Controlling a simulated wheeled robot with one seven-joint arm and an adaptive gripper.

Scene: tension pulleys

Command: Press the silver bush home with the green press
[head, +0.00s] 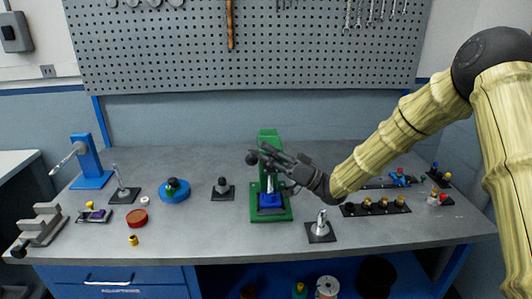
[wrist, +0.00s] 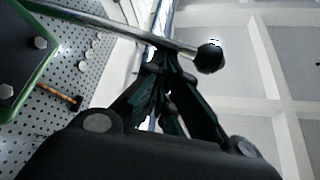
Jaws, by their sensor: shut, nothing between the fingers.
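The green press (head: 268,137) stands near the middle of the workbench, with a blue block (head: 270,201) on its green base. My gripper (head: 263,154) is in front of the upper part of the press and hides some of it. In the wrist view my gripper (wrist: 163,62) is shut and empty, its fingertips close to the press's metal lever (wrist: 120,28), near the black ball knob (wrist: 209,57). I cannot tell whether they touch the lever. I cannot make out the silver bush for certain; the area above the blue block is small and partly covered.
A silver upright piece (head: 321,222) on a dark plate stands right of the press. A dark holder (head: 222,188) and a blue round stand (head: 174,192) are to the left. A black rack (head: 375,206) with several pieces is right. A pegboard (head: 270,50) rises behind the bench.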

